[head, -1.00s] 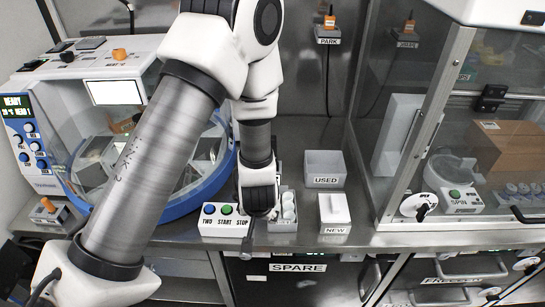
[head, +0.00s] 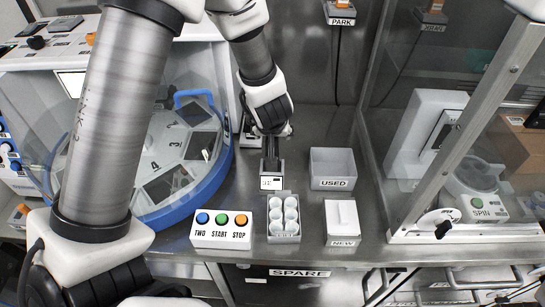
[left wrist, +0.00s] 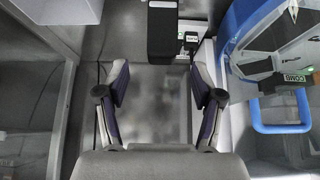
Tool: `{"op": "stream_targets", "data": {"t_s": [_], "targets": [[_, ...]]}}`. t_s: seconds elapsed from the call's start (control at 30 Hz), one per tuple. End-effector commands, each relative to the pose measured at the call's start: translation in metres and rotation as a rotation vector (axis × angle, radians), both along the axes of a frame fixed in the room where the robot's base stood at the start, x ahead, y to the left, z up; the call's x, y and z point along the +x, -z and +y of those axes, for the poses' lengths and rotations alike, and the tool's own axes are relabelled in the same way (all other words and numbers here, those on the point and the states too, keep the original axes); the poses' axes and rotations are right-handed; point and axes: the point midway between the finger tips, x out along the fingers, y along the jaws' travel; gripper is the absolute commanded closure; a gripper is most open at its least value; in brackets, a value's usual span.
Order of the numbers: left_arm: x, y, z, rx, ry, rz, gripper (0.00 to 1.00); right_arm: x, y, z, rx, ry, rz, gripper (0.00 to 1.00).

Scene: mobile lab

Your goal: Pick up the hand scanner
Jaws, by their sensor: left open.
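A small dark block with a white labelled front (head: 271,183) stands on the steel bench behind the tube rack; I take it for the hand scanner, though its shape is partly hidden. In the left wrist view it shows as a black block (left wrist: 162,38), upper middle. My left gripper (head: 270,140) is just behind and above it in the head view. In the left wrist view the left gripper (left wrist: 158,72) is open, with a finger on each side and nothing clasped. The block lies near the fingertips; I cannot tell whether they touch. My right gripper is not in view.
A three-button box (head: 222,242), a rack of white tubes (head: 284,238), a USED bin (head: 332,182) and a NEW box (head: 342,241) stand nearby. A blue-rimmed carousel (head: 205,190) is left, a glass cabinet (head: 440,150) right. A small labelled black item (left wrist: 191,38) is beside the block.

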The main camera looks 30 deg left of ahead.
Motion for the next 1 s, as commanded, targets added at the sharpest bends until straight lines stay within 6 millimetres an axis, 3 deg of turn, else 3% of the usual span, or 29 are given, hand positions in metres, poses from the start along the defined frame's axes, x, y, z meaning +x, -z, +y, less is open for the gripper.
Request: {"op": "stream_targets", "data": {"t_s": [0.1,0.2,0.43,0.47,0.63,1.0], "targets": [[0.007,0.024,0.007,-0.001,-0.001,0.004,0.33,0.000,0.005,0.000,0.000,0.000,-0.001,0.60],[0.015,0.034,0.011,-0.001,-0.001,0.003,0.33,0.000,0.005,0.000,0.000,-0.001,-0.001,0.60],[0.017,0.036,0.012,0.000,0.000,0.000,0.33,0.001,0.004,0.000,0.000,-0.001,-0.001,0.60],[0.017,0.036,0.012,0.000,0.000,0.000,0.40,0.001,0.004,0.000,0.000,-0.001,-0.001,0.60],[0.017,0.036,0.012,-0.001,0.000,0.001,1.00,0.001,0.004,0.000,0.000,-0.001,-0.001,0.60],[0.016,0.030,0.012,-0.001,-0.001,0.001,1.00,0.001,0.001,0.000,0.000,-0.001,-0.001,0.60]]}}
